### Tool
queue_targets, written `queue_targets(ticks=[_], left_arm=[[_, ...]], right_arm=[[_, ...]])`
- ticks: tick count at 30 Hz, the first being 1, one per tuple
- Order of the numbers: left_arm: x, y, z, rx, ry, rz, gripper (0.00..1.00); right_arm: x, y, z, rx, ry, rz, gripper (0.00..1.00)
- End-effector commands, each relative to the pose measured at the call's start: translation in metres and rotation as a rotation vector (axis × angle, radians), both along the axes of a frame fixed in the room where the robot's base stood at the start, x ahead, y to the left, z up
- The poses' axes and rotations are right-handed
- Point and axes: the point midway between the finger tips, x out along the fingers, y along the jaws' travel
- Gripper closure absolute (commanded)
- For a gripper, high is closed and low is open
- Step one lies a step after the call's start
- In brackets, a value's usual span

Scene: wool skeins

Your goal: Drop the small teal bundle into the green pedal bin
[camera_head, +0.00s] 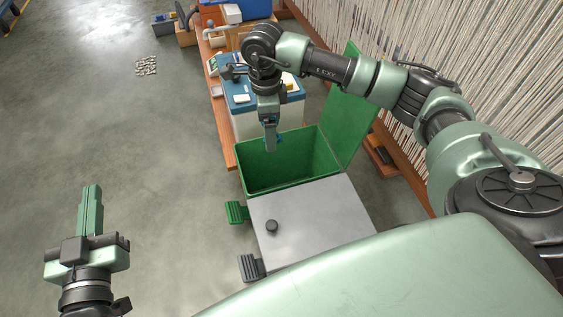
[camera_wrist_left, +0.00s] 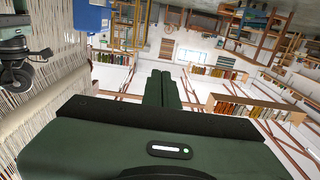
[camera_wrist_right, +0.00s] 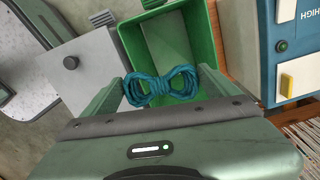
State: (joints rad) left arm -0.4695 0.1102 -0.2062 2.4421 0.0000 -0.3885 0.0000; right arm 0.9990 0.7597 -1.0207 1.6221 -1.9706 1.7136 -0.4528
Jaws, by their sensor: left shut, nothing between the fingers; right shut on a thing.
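A small teal bundle (camera_wrist_right: 160,87) of looped cord is held between the fingers of my right gripper (camera_wrist_right: 162,90) in the right wrist view. In the head view my right gripper (camera_head: 271,138) is over the open green pedal bin (camera_head: 262,188), near its far wall; a bit of teal shows beside the fingers. In the right wrist view the bin's green wall (camera_wrist_right: 206,38) and empty-looking inside lie behind the bundle. The bin's green lid (camera_head: 350,110) stands raised. My left gripper (camera_head: 91,212) is shut and empty at the lower left, away from the bin.
A grey-lidded bin (camera_head: 315,218) stands right beside the green one, with a dark knob on top. A green pedal (camera_head: 236,212) and a dark pedal (camera_head: 251,267) stick out at left. A blue-topped cabinet (camera_head: 240,103) stands behind. Hanging threads line the right. Floor at left is mostly clear.

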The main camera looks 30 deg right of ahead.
Motion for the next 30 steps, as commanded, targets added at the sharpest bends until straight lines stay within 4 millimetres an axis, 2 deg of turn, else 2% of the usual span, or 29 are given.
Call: queue_targets(ticks=[1, 5, 9, 15, 18, 22, 30], left_arm=[[-0.003, 0.003, -0.013, 0.023, 0.089, 0.006, 1.00], [-0.017, 0.014, -0.058, 0.081, 0.322, 0.021, 1.00], [-0.043, 0.026, -0.098, 0.134, 0.551, 0.035, 1.00], [-0.077, 0.039, -0.131, 0.183, 0.769, 0.050, 1.00], [-0.087, 0.042, -0.138, 0.194, 0.820, 0.053, 1.00], [-0.088, 0.042, -0.140, 0.194, 0.825, 0.053, 1.00], [-0.061, 0.033, -0.122, 0.162, 0.678, 0.044, 1.00]], right_arm=[[0.001, -0.008, -0.002, -0.001, 0.005, -0.135, 0.48], [0.005, -0.027, -0.016, -0.002, 0.006, -0.493, 0.48], [0.007, -0.047, -0.030, -0.002, 0.003, -0.843, 0.48], [0.005, -0.068, -0.045, -0.002, 0.001, -1.176, 0.48], [0.005, -0.073, -0.049, -0.002, -0.001, -1.255, 0.48], [0.005, -0.075, -0.052, 0.000, -0.001, -1.289, 0.48], [0.005, -0.074, -0.060, 0.000, -0.001, -1.287, 0.48]])
